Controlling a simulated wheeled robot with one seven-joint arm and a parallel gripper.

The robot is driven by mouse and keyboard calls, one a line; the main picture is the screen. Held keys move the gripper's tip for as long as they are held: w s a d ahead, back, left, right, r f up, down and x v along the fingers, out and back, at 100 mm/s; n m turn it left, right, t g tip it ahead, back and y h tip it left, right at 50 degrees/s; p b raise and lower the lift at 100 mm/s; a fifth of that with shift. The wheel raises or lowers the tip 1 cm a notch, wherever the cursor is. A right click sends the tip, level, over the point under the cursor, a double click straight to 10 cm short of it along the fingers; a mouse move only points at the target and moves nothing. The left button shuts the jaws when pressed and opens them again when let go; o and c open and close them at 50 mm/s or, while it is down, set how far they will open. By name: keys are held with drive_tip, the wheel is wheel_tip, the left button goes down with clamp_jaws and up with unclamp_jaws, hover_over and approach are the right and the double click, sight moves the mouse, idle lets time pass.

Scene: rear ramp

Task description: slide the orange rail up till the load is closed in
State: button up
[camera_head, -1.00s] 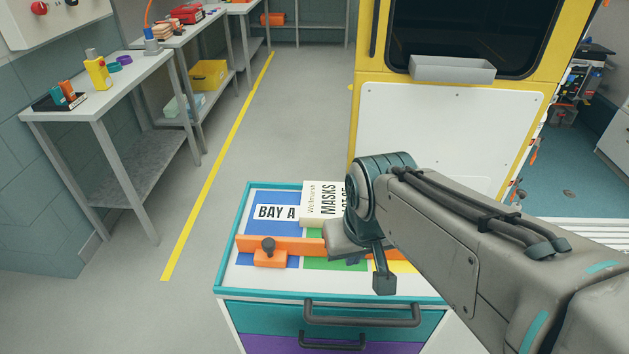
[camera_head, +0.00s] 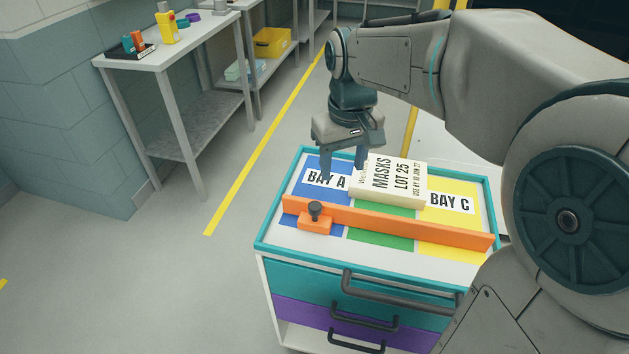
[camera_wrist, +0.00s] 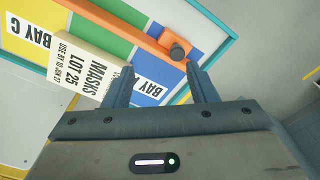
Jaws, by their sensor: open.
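The orange rail (camera_head: 400,225) lies across the cart top, in front of the load. A black knob (camera_head: 315,209) stands on an orange block at its left end; the knob also shows in the wrist view (camera_wrist: 177,51). The load is a cream box (camera_head: 388,182) marked MASKS LOT 25, behind the rail, over the middle bay. It also shows in the wrist view (camera_wrist: 82,68). My gripper (camera_head: 342,173) is open and empty, pointing down above the blue BAY A area, left of the box and behind the knob. In the wrist view its fingers (camera_wrist: 160,85) frame no object.
The cart top (camera_head: 272,240) has a raised teal rim and blue, green and yellow bays. Drawer handles (camera_head: 390,289) stick out in front. A metal workbench (camera_head: 170,47) stands at the back left. The floor left of the cart is clear.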

drive_tip(key=n+b, duration=0.1)
drive_tip(key=n, duration=0.1)
approach(315, 205)
drive_tip(key=shift+g, duration=0.4)
drive_tip(key=f, duration=0.5)
drive_tip(key=f+b, duration=0.1)
drive_tip(key=f, duration=0.2)
drive_tip(key=shift+w+a+f, duration=0.1)
drive_tip(key=shift+w+f, duration=0.25)
drive_tip(key=shift+f, duration=0.05)
